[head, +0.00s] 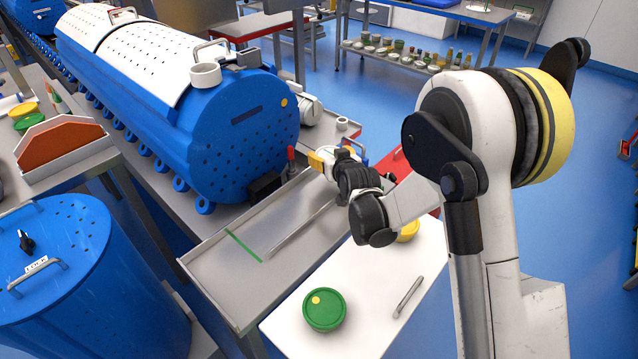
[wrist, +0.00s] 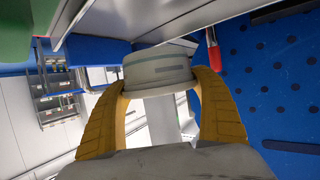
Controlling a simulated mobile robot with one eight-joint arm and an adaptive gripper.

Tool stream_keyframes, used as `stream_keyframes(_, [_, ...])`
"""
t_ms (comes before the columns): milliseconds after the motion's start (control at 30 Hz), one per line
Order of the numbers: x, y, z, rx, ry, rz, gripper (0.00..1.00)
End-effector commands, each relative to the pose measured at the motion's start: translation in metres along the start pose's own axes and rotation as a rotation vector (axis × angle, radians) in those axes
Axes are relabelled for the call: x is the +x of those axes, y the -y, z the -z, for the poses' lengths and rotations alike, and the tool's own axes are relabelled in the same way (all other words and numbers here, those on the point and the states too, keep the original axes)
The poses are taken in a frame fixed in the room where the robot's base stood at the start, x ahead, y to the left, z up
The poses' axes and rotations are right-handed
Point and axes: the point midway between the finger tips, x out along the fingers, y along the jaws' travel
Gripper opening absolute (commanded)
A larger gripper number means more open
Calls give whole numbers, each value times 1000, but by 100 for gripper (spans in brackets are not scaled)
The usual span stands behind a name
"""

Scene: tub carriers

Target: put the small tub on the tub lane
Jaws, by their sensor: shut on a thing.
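My gripper (head: 322,161) is over the far end of a long grey metal tray, beside the blue perforated drum. In the wrist view its yellow fingers (wrist: 160,92) are shut on a small pale tub (wrist: 158,66) with a grey-green band, one finger on each side. In the head view the tub is mostly hidden by the fingers and wrist. The metal tray (head: 213,262), apparently the tub lane, has low raised edges, a green cross line and a thin lengthwise divider. Its near part is empty. I cannot tell whether the tub touches the tray.
The blue drum (head: 235,135) stands close left of my gripper, with a red-tipped upright (head: 291,160) near it. A white board (head: 365,315) holds a green-lidded tub (head: 324,310), a yellow-lidded tub (head: 409,231) and a metal rod (head: 408,297). A blue barrel (head: 90,270) stands at lower left.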

Motion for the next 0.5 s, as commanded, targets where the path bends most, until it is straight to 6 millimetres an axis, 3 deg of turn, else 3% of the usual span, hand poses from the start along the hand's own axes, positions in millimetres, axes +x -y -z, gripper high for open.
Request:
stream_keyframes(33, [5,0,-13,0,-1,0,38])
stream_keyframes(333, [20,0,-48,0,0,0,38])
stream_keyframes(500, [21,0,-53,1,0,0,38])
